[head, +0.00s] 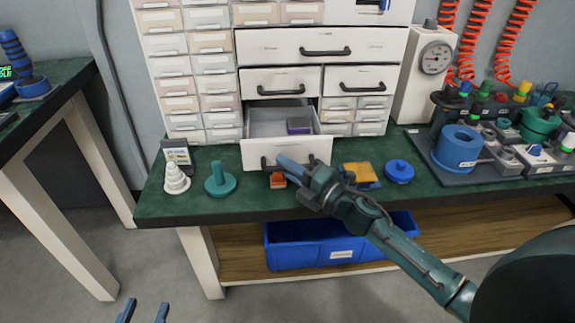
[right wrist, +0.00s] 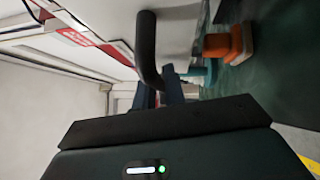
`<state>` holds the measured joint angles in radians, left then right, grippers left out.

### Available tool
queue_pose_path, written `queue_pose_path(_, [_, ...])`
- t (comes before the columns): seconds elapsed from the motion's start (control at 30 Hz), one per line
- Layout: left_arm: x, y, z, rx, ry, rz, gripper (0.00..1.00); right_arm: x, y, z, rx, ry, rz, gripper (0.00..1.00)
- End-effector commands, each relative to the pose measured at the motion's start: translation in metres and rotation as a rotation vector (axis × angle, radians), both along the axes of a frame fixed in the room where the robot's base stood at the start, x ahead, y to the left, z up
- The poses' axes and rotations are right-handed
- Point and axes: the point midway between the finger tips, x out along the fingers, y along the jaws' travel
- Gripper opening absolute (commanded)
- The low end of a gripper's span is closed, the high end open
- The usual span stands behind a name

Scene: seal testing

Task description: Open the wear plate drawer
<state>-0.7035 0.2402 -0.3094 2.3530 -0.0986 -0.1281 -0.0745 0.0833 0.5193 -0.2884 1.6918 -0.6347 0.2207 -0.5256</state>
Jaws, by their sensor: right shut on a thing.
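One white drawer (head: 287,152) of the cabinet is pulled out over the green bench top. Its label is too small to read. A purple block (head: 299,126) lies inside towards the right. My right gripper (head: 288,166) is at the drawer front and shut on its dark bar handle (head: 266,163). In the right wrist view, the handle (right wrist: 148,50) curves down to the gripper's fingers (right wrist: 160,92), which partly hide it. My left gripper (head: 143,311) is open and empty, low at the left of the head view, away from the bench.
A white stepped cone (head: 176,178), a teal knobbed disc (head: 220,180), an orange block (head: 278,180), a yellow-topped blue tray (head: 358,175) and a blue knob (head: 399,171) stand along the bench front. A blue bin (head: 310,250) sits on the lower shelf.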

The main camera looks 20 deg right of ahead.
Motion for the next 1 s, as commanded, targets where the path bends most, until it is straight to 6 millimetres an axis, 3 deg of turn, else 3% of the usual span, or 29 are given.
queue_pose_path(0.17, [0.001, 0.000, 0.001, 0.000, -0.005, 0.000, 0.36, 0.000, 0.000, 0.000, 0.000, 0.000, 0.000, 0.00])
queue_pose_path(0.2, [0.001, 0.000, 0.001, 0.000, -0.006, 0.000, 0.36, 0.000, 0.000, 0.000, 0.000, 0.000, 0.000, 0.13])
queue_pose_path(0.47, [0.002, 0.000, 0.002, 0.000, -0.010, -0.001, 0.36, 0.000, 0.000, 0.000, 0.000, 0.000, 0.000, 0.33])
queue_pose_path(0.77, [0.001, 0.000, 0.001, 0.007, -0.009, -0.008, 0.36, -0.003, -0.002, -0.001, 0.000, 0.001, 0.000, 0.33])
queue_pose_path(1.0, [0.001, 0.001, 0.001, 0.010, 0.008, -0.007, 0.36, -0.035, -0.019, -0.007, -0.001, 0.005, 0.000, 0.33])
